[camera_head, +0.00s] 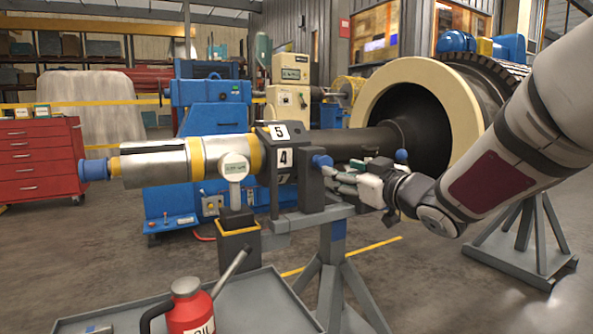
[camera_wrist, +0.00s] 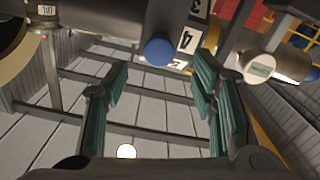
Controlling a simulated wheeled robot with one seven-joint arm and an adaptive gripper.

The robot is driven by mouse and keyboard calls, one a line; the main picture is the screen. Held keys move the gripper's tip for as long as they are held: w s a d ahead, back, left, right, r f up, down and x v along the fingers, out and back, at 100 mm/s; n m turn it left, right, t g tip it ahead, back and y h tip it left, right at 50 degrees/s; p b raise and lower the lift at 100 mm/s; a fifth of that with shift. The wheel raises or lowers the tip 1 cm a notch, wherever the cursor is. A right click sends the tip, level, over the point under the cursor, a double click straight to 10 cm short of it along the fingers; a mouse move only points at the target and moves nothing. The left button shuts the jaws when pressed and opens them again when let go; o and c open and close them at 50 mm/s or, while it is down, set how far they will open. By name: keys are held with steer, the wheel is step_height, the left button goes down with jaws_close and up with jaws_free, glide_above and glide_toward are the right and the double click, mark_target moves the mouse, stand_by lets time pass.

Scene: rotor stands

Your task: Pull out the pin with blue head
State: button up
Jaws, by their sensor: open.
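The pin's round blue head (camera_head: 322,161) sticks out of the upper part of a dark upright block (camera_head: 310,190) beside the plates numbered 4 and 5. In the wrist view the blue head (camera_wrist: 158,52) lies ahead of the fingertips, roughly midway between them; its shaft is hidden. My gripper (camera_head: 342,180) is just right of the block in the head view. In the wrist view my gripper (camera_wrist: 162,82) has its green-padded fingers wide apart, with nothing between them. The fingers look apart from the blue head.
A grey stand (camera_head: 331,250) carries the block and the long shaft (camera_head: 155,165). A round gauge (camera_head: 234,168) stands left of the block. A red oil can (camera_head: 190,308) sits on a grey tray (camera_head: 262,300) in front. A large cream ring (camera_head: 455,100) rises behind my arm.

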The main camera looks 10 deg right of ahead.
mark_target(326, 164)
steer(key=b+x, duration=0.1)
steer(key=x, duration=0.7)
steer(key=shift+f+b, duration=0.1)
steer(key=shift+b, duration=0.2)
jaws_close()
